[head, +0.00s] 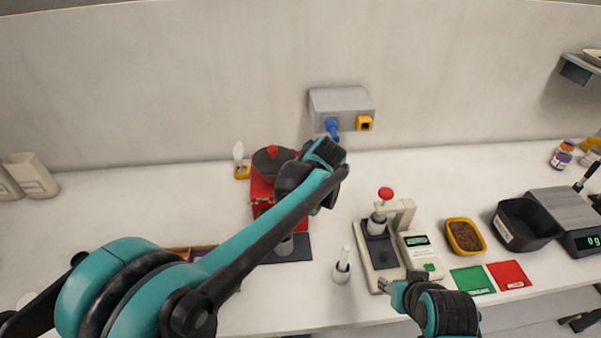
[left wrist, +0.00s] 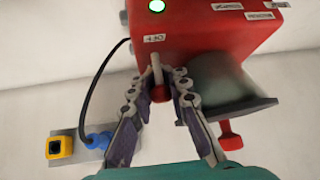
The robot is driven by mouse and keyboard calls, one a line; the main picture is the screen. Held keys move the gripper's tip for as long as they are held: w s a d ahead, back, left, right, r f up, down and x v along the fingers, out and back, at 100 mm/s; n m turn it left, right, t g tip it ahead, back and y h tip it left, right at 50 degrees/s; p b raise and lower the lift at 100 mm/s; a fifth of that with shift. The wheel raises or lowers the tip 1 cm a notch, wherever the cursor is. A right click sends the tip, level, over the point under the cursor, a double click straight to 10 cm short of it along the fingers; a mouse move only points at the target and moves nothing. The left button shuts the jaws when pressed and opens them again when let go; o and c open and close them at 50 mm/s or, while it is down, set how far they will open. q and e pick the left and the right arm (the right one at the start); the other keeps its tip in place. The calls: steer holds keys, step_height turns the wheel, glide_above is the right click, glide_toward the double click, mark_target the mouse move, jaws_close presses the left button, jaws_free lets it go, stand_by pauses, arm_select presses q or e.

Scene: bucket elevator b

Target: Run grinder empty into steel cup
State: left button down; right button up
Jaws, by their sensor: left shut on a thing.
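The red grinder (head: 261,190) stands at the back of the counter, partly hidden by my left arm. A grey metal cup-like shape (head: 285,246) shows low at its front, over the dark base; my arm covers part of it. My left gripper (head: 326,155) is at the grinder's upper side. In the left wrist view, which is upside down, its fingers (left wrist: 160,90) are shut on a pale lever with a red tip (left wrist: 159,94).
A wall socket box (head: 341,100) with a blue plug is behind the grinder. A press with a red knob (head: 386,194), a yellow bowl of brown grounds (head: 465,236), green and red mats (head: 509,275), a black bin (head: 525,224) and a scale stand to the right.

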arm_select(q)
steer(key=c, duration=1.7)
jaws_free()
steer(key=v, duration=1.2)
steer(key=shift+a, duration=0.1)
steer(key=s+a+f+m+h, duration=0.1)
steer(key=s+a+f, duration=0.4)
steer(key=s, duration=0.2)
steer(key=s+a+f+m+h+b, duration=0.1)
steer(key=s+a+f+m, duration=0.1)
steer(key=s+a+f, duration=0.2)
steer(key=s+a+f+m+h, duration=0.1)
steer(key=s+a+f, duration=0.4)
steer(key=s, duration=0.5)
steer(key=shift+s+a+f, duration=0.3)
steer(key=shift+s+f, duration=0.05)
steer(key=shift+f, duration=0.1)
